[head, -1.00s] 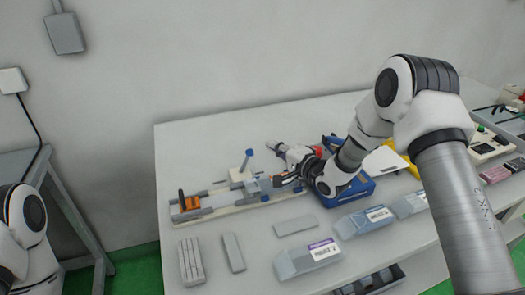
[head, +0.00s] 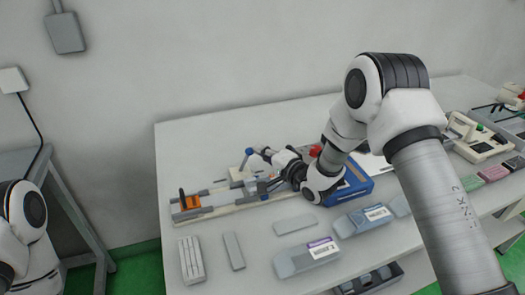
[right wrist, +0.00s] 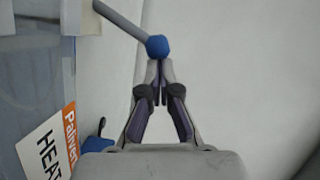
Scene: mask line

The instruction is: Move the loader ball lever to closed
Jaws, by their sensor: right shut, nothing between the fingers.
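The loader ball lever has a blue ball (head: 249,152), which stands up at the back of the loader rail fixture (head: 225,209) on the table. In the right wrist view the blue ball (right wrist: 158,46) tops a grey rod (right wrist: 122,19) slanting to the upper left. My right gripper (head: 259,154) is shut and empty beside the ball. In the right wrist view its fingertips (right wrist: 158,72) point at the ball and lie just below it in the picture; I cannot tell whether they touch. My left gripper is not in view; only part of the left arm shows.
An orange clamp piece (head: 189,202) sits at the fixture's left end. A blue box (head: 352,184) stands right of the fixture. Grey bars (head: 192,260) and labelled bins (head: 307,258) lie in front. A labelled panel (right wrist: 48,150) is close at left in the wrist view.

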